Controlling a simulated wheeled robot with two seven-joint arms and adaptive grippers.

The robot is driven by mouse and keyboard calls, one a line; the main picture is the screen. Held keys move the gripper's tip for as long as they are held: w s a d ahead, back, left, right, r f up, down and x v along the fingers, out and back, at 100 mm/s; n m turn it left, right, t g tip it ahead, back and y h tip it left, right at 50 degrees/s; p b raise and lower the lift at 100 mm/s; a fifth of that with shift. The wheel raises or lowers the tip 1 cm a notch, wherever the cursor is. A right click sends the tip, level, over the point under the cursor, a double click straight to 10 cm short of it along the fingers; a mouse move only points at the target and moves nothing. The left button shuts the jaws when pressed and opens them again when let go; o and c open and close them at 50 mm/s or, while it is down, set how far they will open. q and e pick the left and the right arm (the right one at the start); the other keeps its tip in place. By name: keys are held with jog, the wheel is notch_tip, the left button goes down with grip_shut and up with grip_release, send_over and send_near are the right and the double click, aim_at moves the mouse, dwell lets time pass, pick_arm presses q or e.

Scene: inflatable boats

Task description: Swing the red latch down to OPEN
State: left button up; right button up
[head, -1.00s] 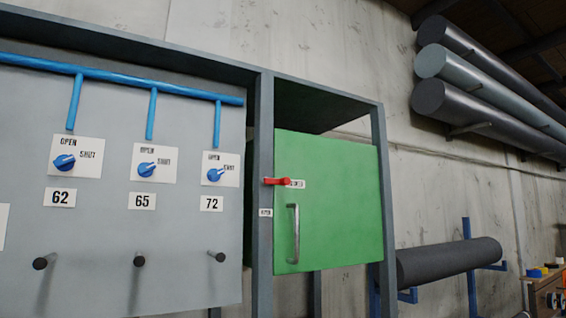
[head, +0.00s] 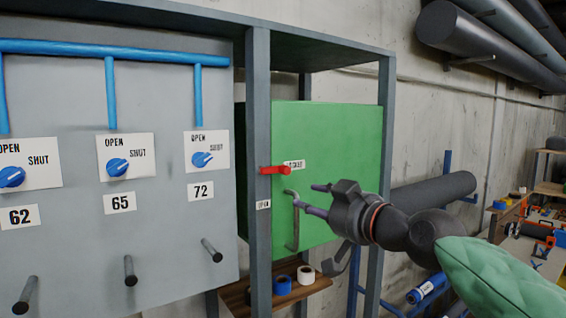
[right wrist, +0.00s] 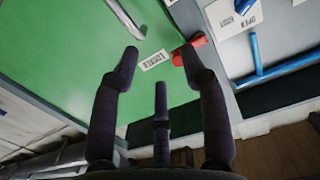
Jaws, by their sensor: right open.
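The red latch (head: 275,170) lies level across the grey post and the left edge of the green door (head: 340,150), at the LOCKED label (head: 296,164). The OPEN label (head: 263,205) is below it on the post. My right gripper (head: 309,197) is open and empty, in front of the door, to the right of and below the latch. In the right wrist view, the latch (right wrist: 198,41) shows just beyond one fingertip of the gripper (right wrist: 160,58), which partly covers it; contact cannot be told. My left gripper is not in view.
A metal door handle (head: 292,225) is just below my right fingertips. The grey panel (head: 160,235) with blue knobs and dark pegs stands to the left. Tape rolls (head: 282,285) sit on a shelf below. A dark roll (head: 435,193) is behind on the right.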

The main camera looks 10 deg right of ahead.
send_near(288, 172)
jog(key=s, duration=0.1)
jog(key=shift+t, duration=0.3)
jog(key=p+x, duration=0.1)
jog(key=x, duration=0.4)
jog(key=p+x, duration=0.2)
jog(key=x, duration=0.3)
jog(key=shift+w+f, duration=0.2)
jog(key=shift+f, duration=0.05)
